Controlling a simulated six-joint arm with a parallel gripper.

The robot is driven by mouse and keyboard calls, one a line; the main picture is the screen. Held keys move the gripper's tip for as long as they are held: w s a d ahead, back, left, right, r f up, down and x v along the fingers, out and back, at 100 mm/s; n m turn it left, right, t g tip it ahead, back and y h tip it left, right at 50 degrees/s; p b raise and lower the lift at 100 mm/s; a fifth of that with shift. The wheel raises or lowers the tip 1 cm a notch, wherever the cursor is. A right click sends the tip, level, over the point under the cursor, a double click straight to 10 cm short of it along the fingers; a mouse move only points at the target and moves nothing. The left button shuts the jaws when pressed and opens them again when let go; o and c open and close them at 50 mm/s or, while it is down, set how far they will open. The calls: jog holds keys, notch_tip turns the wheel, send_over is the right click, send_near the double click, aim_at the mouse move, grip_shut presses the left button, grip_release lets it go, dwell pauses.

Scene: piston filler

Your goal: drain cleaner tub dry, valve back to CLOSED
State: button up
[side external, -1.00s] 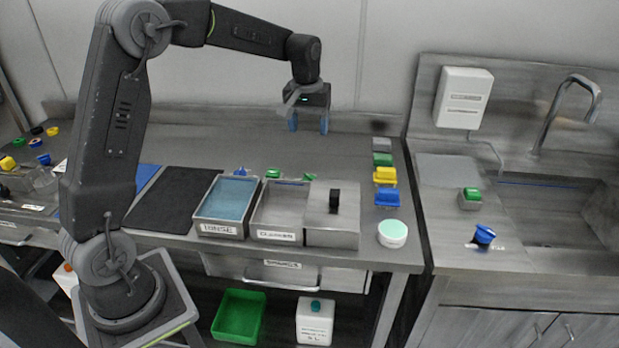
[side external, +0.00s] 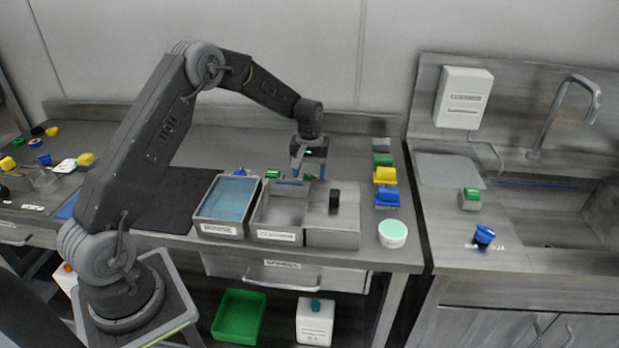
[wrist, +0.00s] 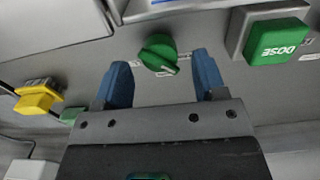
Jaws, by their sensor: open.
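The cleaner tub (side external: 280,237) is the middle steel tub on the bench, with a label on its front. Its inside looks grey; I cannot tell how much liquid is in it. A green valve knob (wrist: 158,52) sits on the bench behind the tubs, with small labels around it that I cannot read. My gripper (side external: 308,174) is low behind the cleaner tub, pointing down. In the wrist view my gripper (wrist: 162,75) is open, its blue fingers apart with the green knob in the gap, near the tips. I cannot tell whether they touch it.
The rinse tub (side external: 222,231) with blue liquid stands left of the cleaner tub. A steel box with a black handle (side external: 334,198) is right of it. A green DOSE button (wrist: 278,40) is beside the knob. Yellow (side external: 385,175) and blue (side external: 387,197) blocks stand farther right.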

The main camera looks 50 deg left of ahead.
jog(key=shift+f, duration=1.25)
jog(key=shift+c, duration=0.3)
jog(key=c, duration=0.9)
jog(key=shift+o, duration=0.2)
jog(key=shift+m, duration=0.4)
jog(key=m, duration=0.3)
jog(key=shift+r+m, duration=0.1)
jog(key=shift+m, duration=0.2)
jog(key=m, duration=0.4)
jog(key=shift+m, duration=0.3)
